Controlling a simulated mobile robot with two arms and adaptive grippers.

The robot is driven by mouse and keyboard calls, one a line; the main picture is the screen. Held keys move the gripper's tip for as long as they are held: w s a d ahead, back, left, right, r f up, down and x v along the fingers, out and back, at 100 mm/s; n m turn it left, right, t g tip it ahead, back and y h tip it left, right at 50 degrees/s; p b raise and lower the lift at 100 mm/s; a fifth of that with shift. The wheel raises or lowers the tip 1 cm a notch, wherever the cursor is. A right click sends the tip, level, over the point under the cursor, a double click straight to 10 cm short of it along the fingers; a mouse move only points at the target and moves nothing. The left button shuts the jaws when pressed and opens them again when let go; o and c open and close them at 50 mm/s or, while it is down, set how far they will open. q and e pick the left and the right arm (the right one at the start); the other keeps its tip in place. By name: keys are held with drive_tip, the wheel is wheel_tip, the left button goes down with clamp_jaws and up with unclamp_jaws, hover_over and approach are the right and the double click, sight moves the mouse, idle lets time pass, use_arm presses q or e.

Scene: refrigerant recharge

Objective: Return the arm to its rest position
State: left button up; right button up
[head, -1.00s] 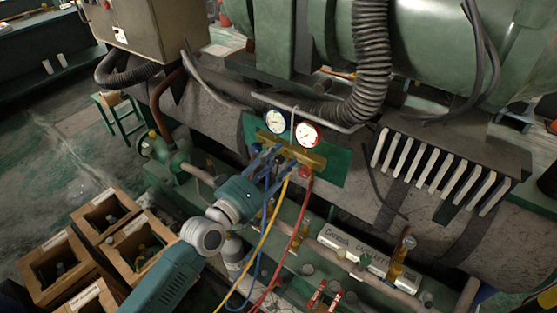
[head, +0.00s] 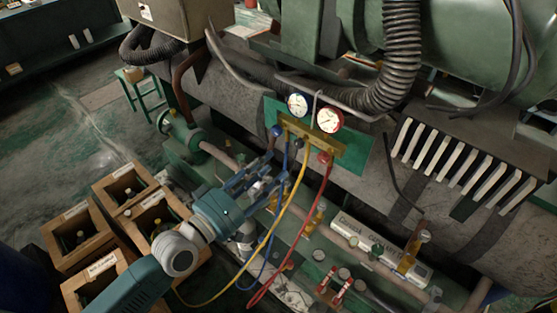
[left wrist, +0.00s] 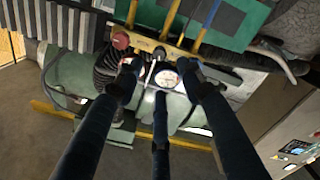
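My left gripper (head: 272,168) is open and empty, its dark blue fingers spread below and left of the gauge manifold (head: 318,140). In the left wrist view the spread fingers (left wrist: 160,72) show with nothing between them but the scene behind. The brass manifold sits on a green plate (head: 358,158), with a blue-rimmed gauge (head: 299,104) and a red-rimmed gauge (head: 329,119) above. Blue, yellow (head: 268,236) and red (head: 308,232) hoses hang down from it. The gripper appears apart from the manifold. My right gripper is not in view.
Wooden crates (head: 72,238) holding bottles stand at lower left. A black corrugated hose (head: 402,55) and a slatted grille (head: 455,165) are behind and right. A green ledge (head: 340,262) carries small fittings and a white labelled box (head: 380,248). Open floor lies at left.

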use_arm(q)
drive_tip(key=shift+s+a, duration=0.1)
drive_tip(key=shift+s, duration=0.05)
idle(0.4)
